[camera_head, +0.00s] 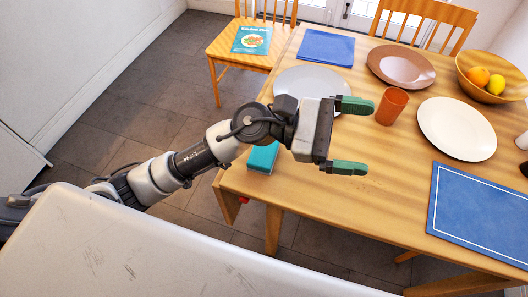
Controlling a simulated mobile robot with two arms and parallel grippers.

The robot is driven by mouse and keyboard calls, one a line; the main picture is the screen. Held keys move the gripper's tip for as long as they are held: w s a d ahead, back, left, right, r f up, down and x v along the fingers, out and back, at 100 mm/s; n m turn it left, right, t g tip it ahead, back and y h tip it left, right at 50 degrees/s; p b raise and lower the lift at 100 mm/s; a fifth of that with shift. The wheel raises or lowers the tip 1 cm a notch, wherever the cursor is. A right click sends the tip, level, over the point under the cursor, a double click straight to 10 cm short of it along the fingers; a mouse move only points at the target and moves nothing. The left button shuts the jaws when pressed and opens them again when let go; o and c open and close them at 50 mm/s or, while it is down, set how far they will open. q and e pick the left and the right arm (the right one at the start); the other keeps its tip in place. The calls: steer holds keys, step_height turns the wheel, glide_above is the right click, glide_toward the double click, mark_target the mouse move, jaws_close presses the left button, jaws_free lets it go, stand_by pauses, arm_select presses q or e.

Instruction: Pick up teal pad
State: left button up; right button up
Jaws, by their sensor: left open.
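The teal pad (263,158) lies on the near left edge of the wooden table. My left forearm and wrist cover part of it, so only its near part shows. My left gripper (348,136) reaches in from the left above the table. Its two green-tipped fingers are wide apart, pointing right, with nothing between them. The gripper is to the right of the teal pad and clear of it. My right gripper does not show.
The wooden table (375,172) holds a grey plate (300,80), an orange cup (391,106), a brown plate (401,66), a white plate (457,129), a fruit bowl (512,89) and blue placemats (484,212). A chair (226,42) bears a book (252,39).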

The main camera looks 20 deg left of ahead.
arm_select(q)
step_height(320, 180, down, 4)
steer(key=m+g+y, duration=0.2)
steer(key=m+y, duration=0.2)
steer(key=m, duration=0.1)
steer(key=m+t+y, duration=0.2)
steer(key=m+y, duration=0.8)
steer(key=y, duration=0.6)
glide_toward(264, 150)
steer(key=shift+w, duration=0.25)
step_height(264, 150, down, 5)
steer(key=shift+a+r, duration=0.1)
steer(key=shift+r, duration=0.05)
step_height(264, 150, down, 5)
steer(key=shift+s+r+p, duration=0.15)
steer(key=shift+p, duration=0.5)
steer(key=shift+f, duration=0.45)
steer(key=shift+c, duration=0.2)
